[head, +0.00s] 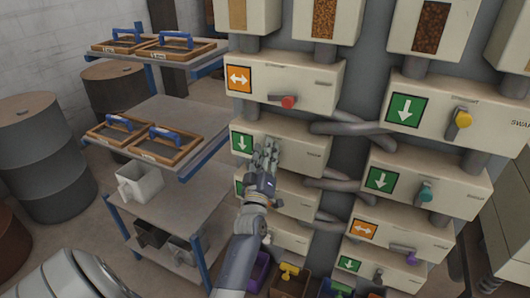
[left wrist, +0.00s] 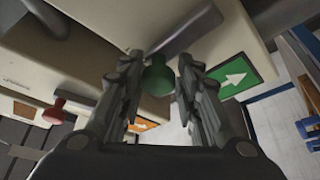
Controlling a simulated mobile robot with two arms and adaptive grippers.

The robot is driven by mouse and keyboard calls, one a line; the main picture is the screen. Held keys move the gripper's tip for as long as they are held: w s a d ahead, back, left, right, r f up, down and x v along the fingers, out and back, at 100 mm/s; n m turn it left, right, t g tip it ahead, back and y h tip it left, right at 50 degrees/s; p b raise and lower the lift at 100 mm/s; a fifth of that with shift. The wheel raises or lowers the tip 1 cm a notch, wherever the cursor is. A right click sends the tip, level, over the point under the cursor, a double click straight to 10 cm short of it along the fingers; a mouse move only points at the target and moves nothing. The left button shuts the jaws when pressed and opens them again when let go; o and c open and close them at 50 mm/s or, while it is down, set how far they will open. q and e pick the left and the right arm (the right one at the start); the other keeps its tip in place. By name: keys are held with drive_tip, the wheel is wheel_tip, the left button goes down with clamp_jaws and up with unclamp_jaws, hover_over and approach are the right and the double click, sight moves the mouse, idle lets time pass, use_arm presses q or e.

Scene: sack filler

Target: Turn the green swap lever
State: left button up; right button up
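The green swap lever's knob (left wrist: 158,78) shows in the left wrist view, between the two fingers of my left gripper (left wrist: 160,92). The fingers are apart, one on each side of the knob, with a gap visible on both sides. In the head view my left gripper (head: 265,158) is in front of the second box down (head: 303,140) in the left column and hides the green lever. That box carries a green label with a white down arrow (head: 242,143); a green arrow label (left wrist: 232,76) also shows beside the knob in the wrist view. My right gripper is not in view.
Other boxes carry a red lever (head: 289,102), a yellow one (head: 462,118), a teal one (head: 426,192) and a purple one (head: 411,258). Grey pipes (head: 352,128) link the columns. A shelf cart (head: 185,113) with framed screens stands left, beside drums (head: 40,155).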

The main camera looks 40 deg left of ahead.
use_arm(q)
drive_tip(key=o, duration=0.3)
drive_tip(key=shift+w+d+f, duration=0.1)
drive_tip(key=shift+d+f, duration=0.2)
drive_tip(key=shift+f, duration=0.15)
drive_tip(key=shift+r, duration=0.15)
drive_tip(key=shift+a+r, duration=0.1)
drive_tip(key=shift+r, duration=0.05)
drive_tip(key=v, duration=1.2)
drive_tip(key=shift+w, duration=0.1)
